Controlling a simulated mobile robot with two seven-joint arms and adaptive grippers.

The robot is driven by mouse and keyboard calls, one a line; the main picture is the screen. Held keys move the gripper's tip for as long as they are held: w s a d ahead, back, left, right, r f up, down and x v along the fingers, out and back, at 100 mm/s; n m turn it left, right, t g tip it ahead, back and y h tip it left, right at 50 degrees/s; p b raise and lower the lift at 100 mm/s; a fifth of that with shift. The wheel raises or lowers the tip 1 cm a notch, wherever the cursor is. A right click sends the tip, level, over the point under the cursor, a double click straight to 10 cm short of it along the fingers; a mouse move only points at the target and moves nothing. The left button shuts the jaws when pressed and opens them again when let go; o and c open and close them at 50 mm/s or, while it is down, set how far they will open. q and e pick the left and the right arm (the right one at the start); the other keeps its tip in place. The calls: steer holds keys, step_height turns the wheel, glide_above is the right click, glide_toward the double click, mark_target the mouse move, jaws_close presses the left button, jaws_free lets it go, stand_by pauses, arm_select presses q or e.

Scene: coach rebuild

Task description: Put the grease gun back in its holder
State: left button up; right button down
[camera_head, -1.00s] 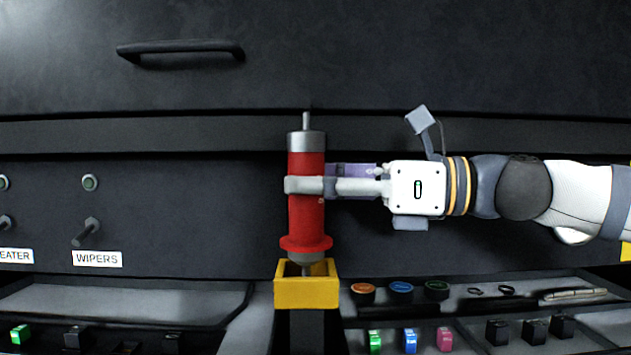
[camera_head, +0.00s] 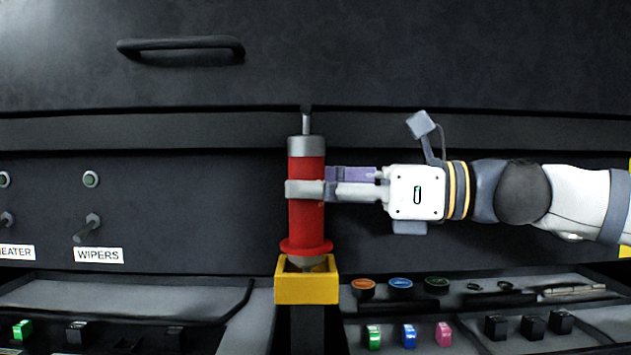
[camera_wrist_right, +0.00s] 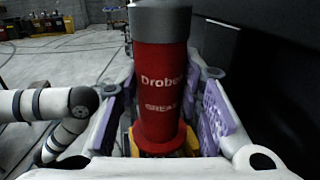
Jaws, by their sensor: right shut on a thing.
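The grease gun (camera_head: 307,222) is a red cylinder with a grey cap, a thin rod on top and a red flange low down. It stands upright, its lower end at the mouth of the yellow holder (camera_head: 306,291); how deep it sits is hidden by the holder's front wall. My right gripper (camera_head: 306,190) comes from the right and is shut around the red body. In the right wrist view the grease gun (camera_wrist_right: 160,90) stands between the purple finger pads, with a bit of yellow below. My left gripper does not show in the head view.
Behind is a dark panel with a drawer handle (camera_head: 180,46) and a WIPERS switch (camera_head: 88,228) at left. Trays with coloured round caps (camera_head: 400,287) and small coloured blocks (camera_head: 409,335) lie right of the holder. More blocks lie in the left tray.

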steer(key=shift+f, duration=0.65)
steer(key=c, duration=1)
jaws_free()
steer(key=shift+c, duration=0.2)
steer(key=shift+f, duration=0.1)
